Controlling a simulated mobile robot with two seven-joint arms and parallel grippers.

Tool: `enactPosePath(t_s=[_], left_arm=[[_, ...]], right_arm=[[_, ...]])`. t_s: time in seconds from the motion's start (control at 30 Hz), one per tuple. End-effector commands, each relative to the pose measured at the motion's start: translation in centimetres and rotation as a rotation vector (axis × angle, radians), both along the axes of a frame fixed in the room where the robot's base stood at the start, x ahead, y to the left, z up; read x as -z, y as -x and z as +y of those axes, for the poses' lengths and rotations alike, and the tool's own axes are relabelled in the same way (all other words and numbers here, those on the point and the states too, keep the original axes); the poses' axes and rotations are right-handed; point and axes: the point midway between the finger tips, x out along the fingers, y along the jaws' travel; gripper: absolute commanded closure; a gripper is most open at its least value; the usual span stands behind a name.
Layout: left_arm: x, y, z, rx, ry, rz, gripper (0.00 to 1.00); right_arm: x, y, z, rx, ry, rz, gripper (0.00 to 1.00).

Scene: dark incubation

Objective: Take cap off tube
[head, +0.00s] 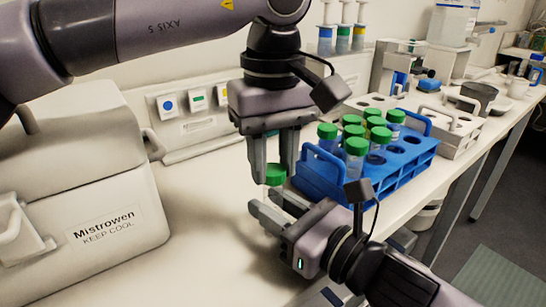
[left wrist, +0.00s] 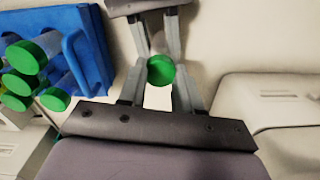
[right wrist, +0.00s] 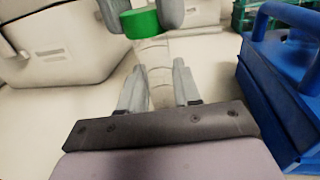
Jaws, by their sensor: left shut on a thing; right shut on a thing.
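A clear tube (right wrist: 156,72) with a green cap (head: 275,174) is held in the air between my two grippers, left of the blue rack. My left gripper (head: 273,180) points down from above and is shut on the cap, which also shows between its fingers in the left wrist view (left wrist: 160,70). My right gripper (head: 265,201) comes in from below and is shut on the tube's body. In the right wrist view the cap (right wrist: 140,23) sits at the tube's top end; I cannot tell whether there is a gap. The tube's lower part is mostly hidden.
A blue rack (head: 335,185) with several green-capped tubes (head: 356,146) stands close to the right of my grippers. A white cooler box (head: 110,225) stands at the left. A white rack (head: 455,125) is behind. The bench between cooler and rack is clear.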

Motion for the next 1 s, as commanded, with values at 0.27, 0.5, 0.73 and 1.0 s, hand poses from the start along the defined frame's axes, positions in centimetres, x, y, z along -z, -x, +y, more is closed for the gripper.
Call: enactPosePath(t_s=[0.27, 0.5, 0.73, 1.0], left_arm=[[0.0, 0.0, 0.0, 0.002, 0.0, 0.0, 0.41], [-0.1, 0.0, 0.0, 0.003, 0.0, -0.001, 0.41], [-3.0, 0.0, -0.1, 0.003, 0.001, -0.003, 0.41], [-4.8, 0.0, 0.0, 0.014, 0.0, -0.001, 0.44]], right_arm=[[0.0, 0.0, 0.0, 0.001, 0.0, 0.0, 1.0], [0.0, 0.0, 0.0, 0.0, 0.0, 0.0, 1.0], [0.0, 0.0, 0.0, 0.0, 0.0, 0.0, 1.0], [0.0, 0.0, 0.0, 0.0, 0.0, 0.0, 1.0]])
